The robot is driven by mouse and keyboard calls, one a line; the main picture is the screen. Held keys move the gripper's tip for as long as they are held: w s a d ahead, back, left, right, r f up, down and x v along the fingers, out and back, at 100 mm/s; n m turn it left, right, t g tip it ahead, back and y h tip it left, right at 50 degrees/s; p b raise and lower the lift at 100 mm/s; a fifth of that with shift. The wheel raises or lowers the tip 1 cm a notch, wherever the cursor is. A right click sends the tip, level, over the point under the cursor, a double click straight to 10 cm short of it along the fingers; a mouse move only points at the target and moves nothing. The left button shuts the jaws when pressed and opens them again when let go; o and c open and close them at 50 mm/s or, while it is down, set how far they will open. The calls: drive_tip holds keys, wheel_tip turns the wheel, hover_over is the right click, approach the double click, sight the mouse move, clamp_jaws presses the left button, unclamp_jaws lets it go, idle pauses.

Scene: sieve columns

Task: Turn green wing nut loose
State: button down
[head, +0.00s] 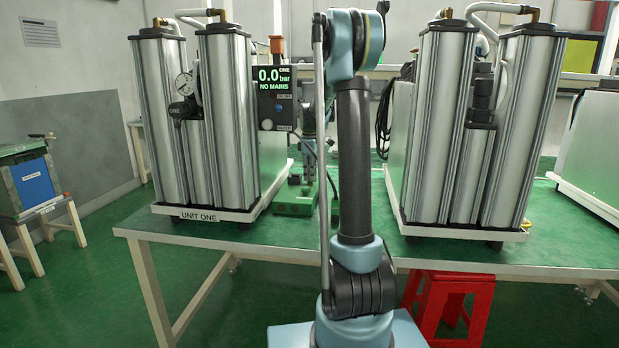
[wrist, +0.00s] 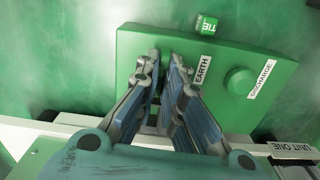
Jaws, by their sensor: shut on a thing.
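In the wrist view my gripper (wrist: 165,62) reaches down over a green box (wrist: 135,42), next to its EARTH label (wrist: 203,70). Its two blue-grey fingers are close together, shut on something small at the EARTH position. The fingertips hide most of what they hold; the green wing nut does not show clearly outside them.
The box also has a round green knob (wrist: 240,82) beside a DISCHARGE label (wrist: 262,80). A small green block marked TIE (wrist: 205,24) lies beyond the box.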

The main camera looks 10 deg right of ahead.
drive_tip(key=shift+w, duration=0.1)
idle(0.3)
drive_tip(key=c, duration=1.7)
unclamp_jaws()
drive_tip(key=shift+r, duration=0.1)
wheel_tip(320, 180, up, 12)
drive_tip(key=shift+f, duration=0.15)
